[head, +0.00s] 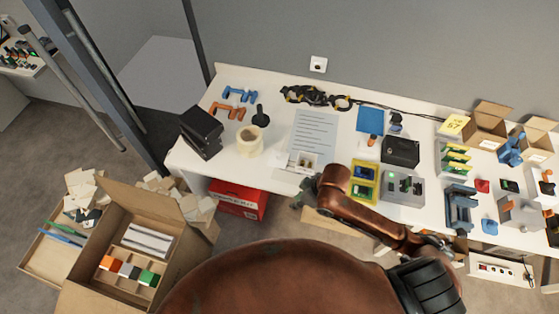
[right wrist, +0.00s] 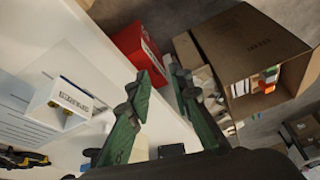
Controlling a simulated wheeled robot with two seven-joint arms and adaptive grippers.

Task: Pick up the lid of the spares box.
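A small white box (head: 303,162) with a label on its side stands near the front edge of the white table (head: 235,160). It also shows at the left of the right wrist view (right wrist: 68,98). Its label is too small to read surely, so I cannot tell that it is the spares box. A flat white piece (head: 281,160) lies beside it, perhaps a lid. My right gripper (head: 302,194) is at the table's front edge, just in front of the white box and apart from it. Its green fingers (right wrist: 163,76) are apart with nothing between them. My left gripper is not in view.
A red box (head: 238,198) sits under the table. Open cartons (head: 125,240) with packing scraps stand on the floor at left. A black device (head: 400,150), a yellow case (head: 364,170) and a grey unit (head: 403,190) stand right of the white box. A paper sheet (head: 314,130) lies behind it.

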